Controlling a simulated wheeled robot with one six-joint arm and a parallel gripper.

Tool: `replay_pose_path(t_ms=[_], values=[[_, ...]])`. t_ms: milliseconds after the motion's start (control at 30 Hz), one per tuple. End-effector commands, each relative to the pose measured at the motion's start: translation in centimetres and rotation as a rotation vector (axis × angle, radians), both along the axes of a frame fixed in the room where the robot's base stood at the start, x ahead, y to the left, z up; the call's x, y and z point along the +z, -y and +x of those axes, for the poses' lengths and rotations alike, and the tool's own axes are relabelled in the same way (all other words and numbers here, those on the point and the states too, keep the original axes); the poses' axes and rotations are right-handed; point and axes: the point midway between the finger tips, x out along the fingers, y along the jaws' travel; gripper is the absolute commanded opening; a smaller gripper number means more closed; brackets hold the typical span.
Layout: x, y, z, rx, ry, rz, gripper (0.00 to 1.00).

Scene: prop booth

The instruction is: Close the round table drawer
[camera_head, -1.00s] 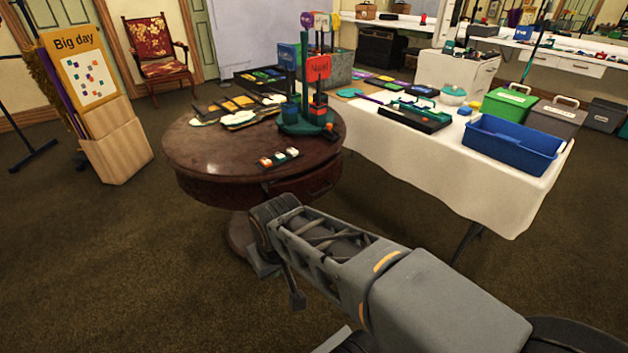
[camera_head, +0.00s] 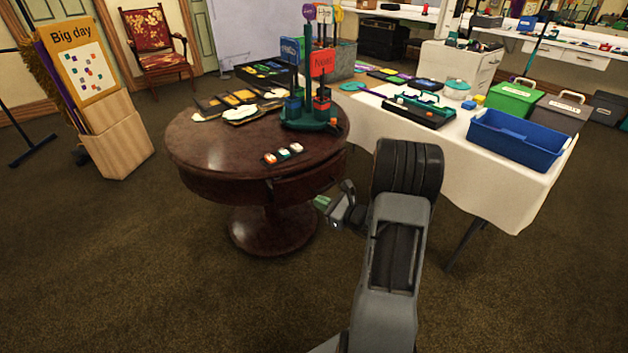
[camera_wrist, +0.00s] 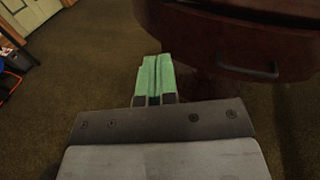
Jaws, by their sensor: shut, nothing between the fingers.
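The round table (camera_head: 215,140) is dark polished wood on a thick pedestal, left of centre in the head view. Its drawer (camera_head: 308,184) is at the front right and seems to stand out a little from the rim; how far is hard to tell. In the wrist view the curved drawer front (camera_wrist: 215,40) fills the upper right, with a dark bar handle (camera_wrist: 247,71). My gripper (camera_head: 322,203) is just in front of and below the drawer, apart from it. Its green fingertips (camera_wrist: 153,75) are together and empty, left of the handle in the wrist view.
Small coloured blocks (camera_head: 283,154), trays and a sign stand (camera_head: 310,122) are on the tabletop. A white-clothed table (camera_head: 480,175) with a blue bin (camera_head: 515,140) stands close on the right. The carpet in front is clear.

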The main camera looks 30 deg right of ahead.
Motion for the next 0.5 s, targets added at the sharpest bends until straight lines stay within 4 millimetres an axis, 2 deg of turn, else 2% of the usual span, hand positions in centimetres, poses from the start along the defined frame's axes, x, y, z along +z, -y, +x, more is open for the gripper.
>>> replay_pose_path(t_ms=[33,100,200,367,500], values=[[-0.8,2.0,0.0,-0.078,0.002,0.048,0.0],[-1.6,4.1,-0.1,-0.166,0.012,0.098,0.0],[-2.3,6.0,-0.2,-0.246,0.023,0.139,0.0],[-2.8,6.9,0.9,-0.291,0.029,0.162,0.0],[-2.9,6.4,3.2,-0.29,0.031,0.161,0.0]])
